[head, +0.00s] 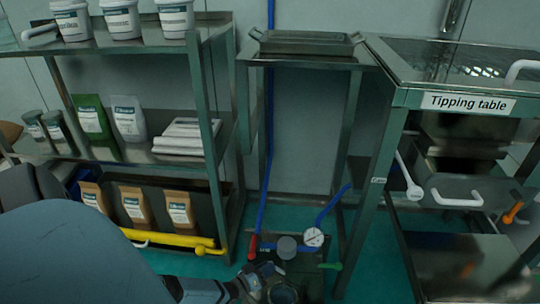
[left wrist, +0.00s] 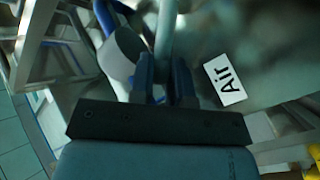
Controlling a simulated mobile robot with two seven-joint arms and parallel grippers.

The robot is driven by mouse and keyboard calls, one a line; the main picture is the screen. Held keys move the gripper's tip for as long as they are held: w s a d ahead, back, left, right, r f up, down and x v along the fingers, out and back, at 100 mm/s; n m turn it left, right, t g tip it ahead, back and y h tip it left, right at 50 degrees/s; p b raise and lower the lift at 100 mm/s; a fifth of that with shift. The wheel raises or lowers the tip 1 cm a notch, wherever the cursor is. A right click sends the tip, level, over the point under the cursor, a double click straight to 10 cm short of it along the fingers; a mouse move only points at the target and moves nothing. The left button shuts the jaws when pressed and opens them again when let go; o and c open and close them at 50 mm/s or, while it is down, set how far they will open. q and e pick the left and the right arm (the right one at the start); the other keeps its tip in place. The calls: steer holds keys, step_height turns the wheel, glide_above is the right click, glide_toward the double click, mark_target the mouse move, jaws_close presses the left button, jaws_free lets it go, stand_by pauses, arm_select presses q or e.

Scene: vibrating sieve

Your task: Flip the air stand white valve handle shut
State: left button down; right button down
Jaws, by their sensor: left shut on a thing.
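The air stand, with a round white gauge (head: 313,237) and blue hoses, stands low in the middle of the head view. My left gripper (head: 252,283) is down at the stand, at the bottom edge. In the left wrist view the two dark fingers of my left gripper (left wrist: 165,85) are shut on a pale bar, which looks like the white valve handle (left wrist: 165,35). The white "Air" label (left wrist: 225,80) is just right of the fingers. The fingers hide the held end of the handle, and its turn angle is hard to tell. My right gripper is not in view.
A yellow bar (head: 170,238) runs along the low shelf at left. The Tipping table (head: 400,97) stands at right. Teal floor (head: 375,265) is clear between.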

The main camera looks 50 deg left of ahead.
arm_select(q)
steer(key=shift+s+a+f+n+t, duration=0.15)
steer(key=shift+s+f+n+t, duration=0.05)
steer(key=shift+f+n+t, duration=0.25)
stand_by(0.3)
steer(key=c, duration=1.1)
jaws_free()
